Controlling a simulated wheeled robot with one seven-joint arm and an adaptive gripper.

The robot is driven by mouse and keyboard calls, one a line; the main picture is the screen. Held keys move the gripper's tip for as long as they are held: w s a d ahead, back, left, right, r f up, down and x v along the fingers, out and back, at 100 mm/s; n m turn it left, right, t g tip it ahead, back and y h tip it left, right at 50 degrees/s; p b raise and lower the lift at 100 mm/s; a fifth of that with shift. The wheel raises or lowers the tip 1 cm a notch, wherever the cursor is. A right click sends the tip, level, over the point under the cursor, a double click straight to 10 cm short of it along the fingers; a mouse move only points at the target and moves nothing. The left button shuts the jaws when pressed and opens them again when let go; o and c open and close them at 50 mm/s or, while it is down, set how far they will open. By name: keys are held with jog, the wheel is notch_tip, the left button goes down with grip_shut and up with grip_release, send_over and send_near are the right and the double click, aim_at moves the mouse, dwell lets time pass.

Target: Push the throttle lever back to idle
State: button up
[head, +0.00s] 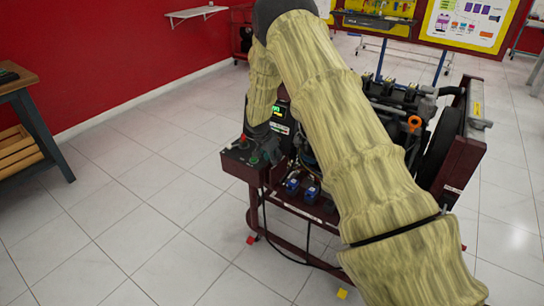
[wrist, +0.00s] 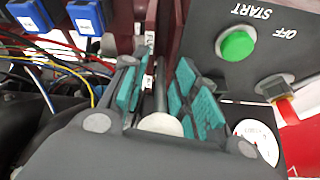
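The control panel (head: 236,168) is a dark box on the left end of the engine stand; in the wrist view its face (wrist: 215,55) carries a green START button (wrist: 237,45). My gripper (wrist: 165,95) points down beside this face, its teal-padded fingers apart. Between them stands a dark rod (wrist: 161,85) with a pale round end towards the camera. It looks like the throttle lever, but I cannot be sure. I see no clear contact with either pad. In the head view my gripper (head: 265,148) is dark and small at the panel, and the lever cannot be made out.
A red key switch piece (wrist: 287,108) sticks out right of the button. Blue connectors (wrist: 87,17) and loose wires lie at the left in the wrist view. The engine (head: 400,95) stands behind my arm. A wooden bench (head: 20,110) is far left; the floor between is clear.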

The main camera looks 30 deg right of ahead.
jog(key=shift+c, duration=0.3)
grip_shut()
